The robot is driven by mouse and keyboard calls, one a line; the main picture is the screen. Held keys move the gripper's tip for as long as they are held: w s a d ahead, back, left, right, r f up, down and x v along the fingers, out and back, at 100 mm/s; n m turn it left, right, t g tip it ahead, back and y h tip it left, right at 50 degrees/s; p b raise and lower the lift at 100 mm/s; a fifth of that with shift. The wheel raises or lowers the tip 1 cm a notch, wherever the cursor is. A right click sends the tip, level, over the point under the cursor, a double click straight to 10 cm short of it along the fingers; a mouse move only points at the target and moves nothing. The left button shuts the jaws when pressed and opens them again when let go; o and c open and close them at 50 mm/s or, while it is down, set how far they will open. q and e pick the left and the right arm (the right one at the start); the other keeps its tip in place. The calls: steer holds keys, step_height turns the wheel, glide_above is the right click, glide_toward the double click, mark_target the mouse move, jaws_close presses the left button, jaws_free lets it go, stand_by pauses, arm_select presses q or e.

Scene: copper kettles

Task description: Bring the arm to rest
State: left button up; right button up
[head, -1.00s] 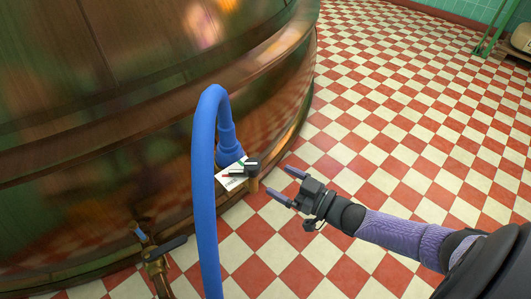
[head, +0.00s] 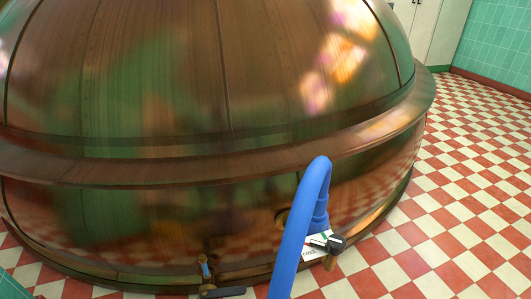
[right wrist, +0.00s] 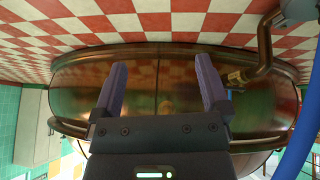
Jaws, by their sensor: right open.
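My right gripper (right wrist: 160,95) shows in the right wrist view, its two purple fingers apart and nothing between them. The copper kettle (right wrist: 140,75) is beyond the fingers in that view, which appears upside down. No gripper of mine shows in the head view. There the large copper kettle (head: 180,90) fills the left and middle. My left gripper is in neither current view.
Another valve (head: 207,288) sits lower left. Checkered floor (head: 460,200) is clear at right. White cabinets (head: 428,30) stand behind.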

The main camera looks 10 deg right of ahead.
steer(key=s+a+g+p, duration=0.1)
steer(key=s+a+g, duration=0.35)
steer(key=s, duration=0.85)
steer(key=s+a+g+p, duration=0.1)
steer(key=s+a+g, duration=0.3)
steer(key=s, duration=1)
arm_select(q)
steer(key=w+r+t+p, duration=0.1)
steer(key=w+r+p, duration=0.2)
steer(key=r+p, duration=0.7)
steer(key=w+r+t+p, duration=0.1)
steer(key=w+r+p, duration=0.3)
steer(key=r+p, duration=0.7)
arm_select(e)
steer(key=w+d+r+t, duration=0.1)
steer(key=w+r, duration=0.2)
steer(key=r, duration=0.6)
steer(key=w+r, duration=0.4)
steer(key=r, duration=0.6)
steer(key=shift+d+n+t, duration=0.3)
steer(key=shift+d+t, duration=0.05)
arm_select(q)
steer(key=shift+w, duration=0.15)
steer(key=shift+w+d, duration=0.2)
arm_select(e)
steer(key=shift+w, duration=0.6)
